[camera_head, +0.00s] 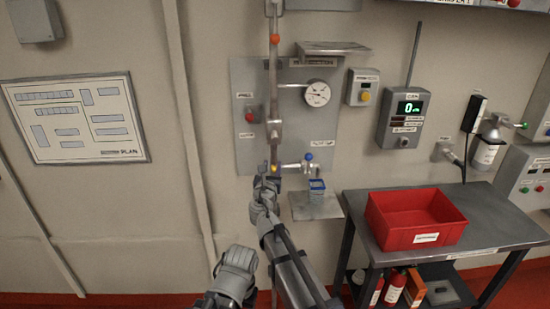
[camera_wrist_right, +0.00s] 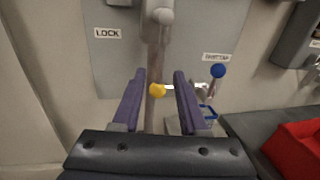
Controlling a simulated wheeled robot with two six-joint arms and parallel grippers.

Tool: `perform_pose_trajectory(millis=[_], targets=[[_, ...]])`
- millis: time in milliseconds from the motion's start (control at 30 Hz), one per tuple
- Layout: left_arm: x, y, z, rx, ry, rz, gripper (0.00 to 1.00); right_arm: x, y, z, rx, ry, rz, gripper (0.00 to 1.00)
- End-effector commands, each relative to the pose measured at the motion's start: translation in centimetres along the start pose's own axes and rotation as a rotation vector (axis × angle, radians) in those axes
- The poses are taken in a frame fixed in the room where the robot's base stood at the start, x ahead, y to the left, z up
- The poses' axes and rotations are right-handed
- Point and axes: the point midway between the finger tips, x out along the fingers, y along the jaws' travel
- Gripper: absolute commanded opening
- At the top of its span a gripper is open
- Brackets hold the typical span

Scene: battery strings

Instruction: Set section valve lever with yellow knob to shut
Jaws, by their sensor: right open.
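The yellow knob (camera_head: 276,169) is low on the vertical pipe of the grey wall panel (camera_head: 315,125), mostly covered by my right gripper in the head view. In the right wrist view the yellow knob (camera_wrist_right: 157,90) lies between the fingers of my right gripper (camera_wrist_right: 159,85), with a gap on each side. The fingers are open and no contact shows. A short pale rod extends right from the knob. My right gripper (camera_head: 266,182) reaches up to the knob from below. My left gripper (camera_head: 237,262) is low in the head view, away from the panel; its jaws are unclear.
A blue-knobbed tap (camera_head: 309,157) is just right of the yellow knob, above a blue container (camera_head: 317,186) on a small shelf. A table (camera_head: 490,220) with a red bin (camera_head: 447,216) stands at right.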

Motion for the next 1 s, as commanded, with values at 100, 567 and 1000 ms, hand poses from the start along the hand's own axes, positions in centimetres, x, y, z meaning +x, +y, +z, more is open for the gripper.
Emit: perform_pose_trajectory(millis=[100, 567, 1000], targets=[[0.0, 0.0, 0.0, 0.0, 0.0, 0.0, 0.63, 0.4, 0.0, 0.0, 0.003, 0.001, -0.002, 0.43], [0.0, 0.0, 0.0, 0.0, 0.0, 0.0, 0.63, 6.5, 0.0, 0.0, 0.007, 0.002, -0.004, 0.43], [0.0, 0.0, 0.0, 0.0, 0.0, 0.0, 0.63, 7.8, -0.1, 0.0, 0.007, 0.002, -0.002, 0.39]])
